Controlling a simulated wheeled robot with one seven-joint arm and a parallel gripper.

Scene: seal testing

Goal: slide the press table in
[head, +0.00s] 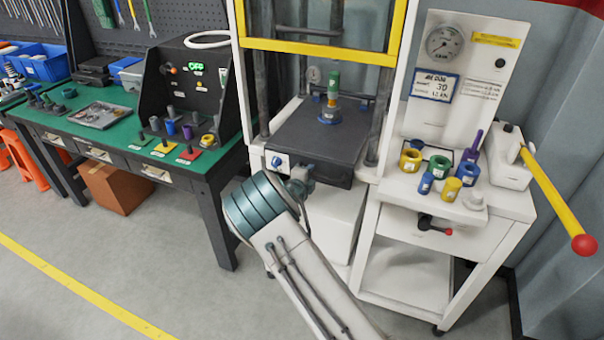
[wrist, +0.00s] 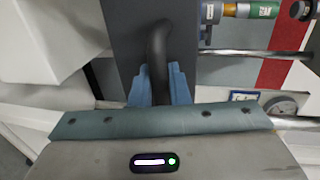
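The press table (head: 318,132) is a dark grey slab in the middle of the head view, at the base of the press. Its front part sticks out between the posts. A fixture with a green and yellow upper part (head: 332,85) stands upright on it. My gripper (head: 300,186) is at the table's front edge, its fingers mostly hidden by my wrist. In the wrist view, the blue fingers (wrist: 160,88) lie on both sides of the black curved handle (wrist: 157,50) and appear closed on it. The table's dark face (wrist: 125,35) is behind the handle.
The yellow-edged guard (head: 315,48) is above the table. At right, a white stand (head: 400,185) carries coloured rings and a gauge; a yellow lever with a red knob (head: 584,244) juts out. A green workbench (head: 105,125) is at left. The floor in front is clear.

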